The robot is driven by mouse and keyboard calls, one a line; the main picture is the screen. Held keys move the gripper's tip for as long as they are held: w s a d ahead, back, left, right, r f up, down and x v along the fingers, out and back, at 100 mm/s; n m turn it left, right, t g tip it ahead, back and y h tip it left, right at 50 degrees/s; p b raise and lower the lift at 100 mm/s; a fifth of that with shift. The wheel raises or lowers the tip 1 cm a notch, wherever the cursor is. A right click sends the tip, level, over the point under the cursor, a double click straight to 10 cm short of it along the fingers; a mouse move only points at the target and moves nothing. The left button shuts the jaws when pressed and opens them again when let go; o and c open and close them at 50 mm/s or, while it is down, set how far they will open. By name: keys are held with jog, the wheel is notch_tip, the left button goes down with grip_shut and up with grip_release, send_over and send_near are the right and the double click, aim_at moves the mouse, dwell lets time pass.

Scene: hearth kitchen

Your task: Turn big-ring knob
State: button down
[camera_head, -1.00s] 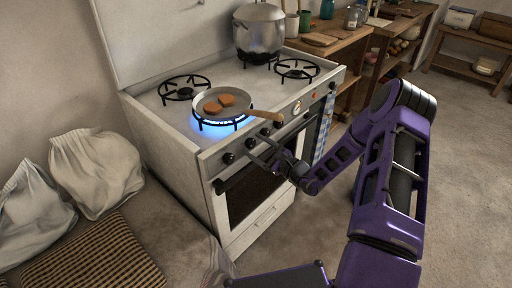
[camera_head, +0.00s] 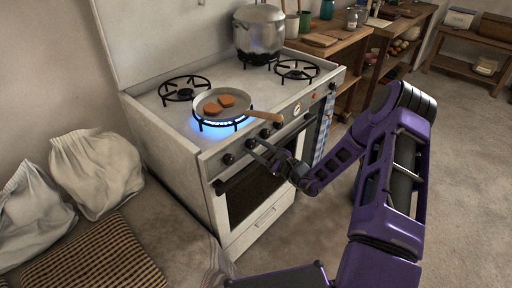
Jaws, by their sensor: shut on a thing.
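The white stove has a row of dark knobs along its front panel. My gripper (camera_head: 254,149) is at this panel, shut on a dark knob (camera_head: 250,143), the second from the left; the fingers partly cover it. Another knob (camera_head: 228,159) sits to its left, clear of my gripper. The front-left burner (camera_head: 222,124) burns with a blue ring of flame. A frying pan (camera_head: 206,106) with two orange-brown pieces stands over it. I cannot read any marks on the knobs.
The pan's wooden handle (camera_head: 266,115) sticks out toward the knobs, above my gripper. A large lidded pot (camera_head: 259,32) stands on a back burner. The oven door bar (camera_head: 232,184) runs below the knobs. White sacks (camera_head: 95,170) lie at the left.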

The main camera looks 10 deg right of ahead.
jog(key=m+p, duration=0.2)
jog(key=m, duration=0.4)
jog(key=shift+r+p, duration=0.1)
jog(key=shift+p, duration=0.25)
jog(key=m+p, duration=0.1)
jog(key=m, duration=0.3)
jog(key=shift+m, duration=0.4)
jog(key=shift+m+p, duration=0.65)
jog(key=shift+m, duration=0.75)
jog(key=shift+c, duration=1.8)
grip_release()
jog(key=v, duration=1.7)
jog(key=shift+s+d, duration=0.15)
